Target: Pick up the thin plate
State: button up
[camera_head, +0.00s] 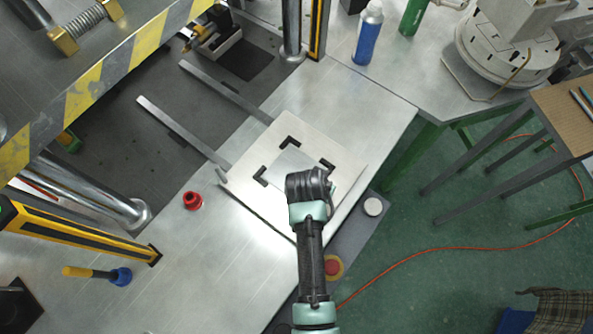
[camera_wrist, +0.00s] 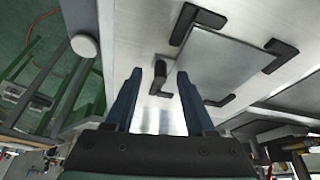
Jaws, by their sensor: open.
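The thin plate (camera_head: 288,164) is a flat grey metal square lying between black corner brackets (camera_head: 262,175) on a pale square board (camera_head: 245,188). In the wrist view the plate (camera_wrist: 212,62) is to the upper right, beyond the right finger. My gripper (camera_wrist: 160,72) is open, its two blue fingers apart, with no plate between them. A dark upright piece, seemingly one of the brackets, shows between the fingertips. In the head view my wrist covers the board's right part and the plate's near right corner, and hides the fingers.
Two metal rails (camera_head: 225,92) run from the board toward the press. A red knob (camera_head: 192,200) stands left of the board. A white round button (camera_head: 373,206) and a red button (camera_head: 333,267) are right and below. A blue bottle (camera_head: 367,35) stands at the back.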

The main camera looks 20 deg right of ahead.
grip_shut()
dwell(1.4)
